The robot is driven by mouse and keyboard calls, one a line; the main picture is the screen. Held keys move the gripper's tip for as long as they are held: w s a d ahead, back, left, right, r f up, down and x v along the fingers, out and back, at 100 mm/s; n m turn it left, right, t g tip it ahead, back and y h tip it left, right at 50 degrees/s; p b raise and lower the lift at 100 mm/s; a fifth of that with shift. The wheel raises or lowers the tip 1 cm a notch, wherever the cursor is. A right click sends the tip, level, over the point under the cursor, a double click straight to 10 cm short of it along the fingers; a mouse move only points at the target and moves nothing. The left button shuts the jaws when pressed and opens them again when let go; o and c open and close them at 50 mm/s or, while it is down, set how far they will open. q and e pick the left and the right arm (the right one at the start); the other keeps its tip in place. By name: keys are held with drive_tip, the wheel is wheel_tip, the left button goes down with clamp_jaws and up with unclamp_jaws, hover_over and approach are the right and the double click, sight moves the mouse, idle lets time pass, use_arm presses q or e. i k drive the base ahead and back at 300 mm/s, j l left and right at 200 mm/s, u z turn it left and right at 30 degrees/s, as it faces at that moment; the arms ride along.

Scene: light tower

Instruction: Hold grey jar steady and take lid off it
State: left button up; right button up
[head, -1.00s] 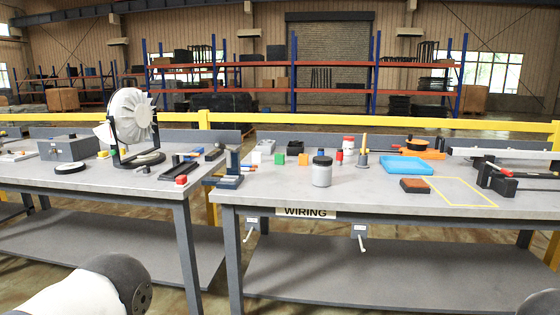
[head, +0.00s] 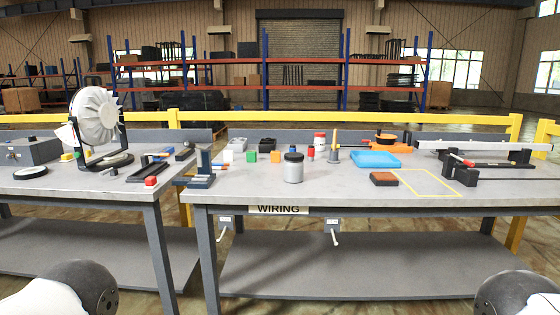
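The grey jar (head: 293,170) stands upright on the workbench, near its front edge, left of the middle of the bench. Its dark lid (head: 293,156) sits on top of it. Neither of my grippers shows in the head view. Only a rounded part of each of my arms is visible, at the lower left and lower right corners, well below and apart from the jar.
The workbench (head: 345,190) carries a blue tray (head: 374,159), a brown-topped block (head: 383,179), a red-and-white jar (head: 319,141) and small coloured blocks. A yellow outlined area (head: 428,183) is bare. A fan (head: 97,117) stands on the left bench. Bench front around the jar is clear.

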sight(293, 170)
drive_tip(key=i+l+u, duration=0.2)
drive_tip(key=i+l, duration=0.15)
drive_tip(key=i+l+u, duration=0.15)
drive_tip(key=i+l, duration=0.2)
drive_tip(key=l, duration=0.15)
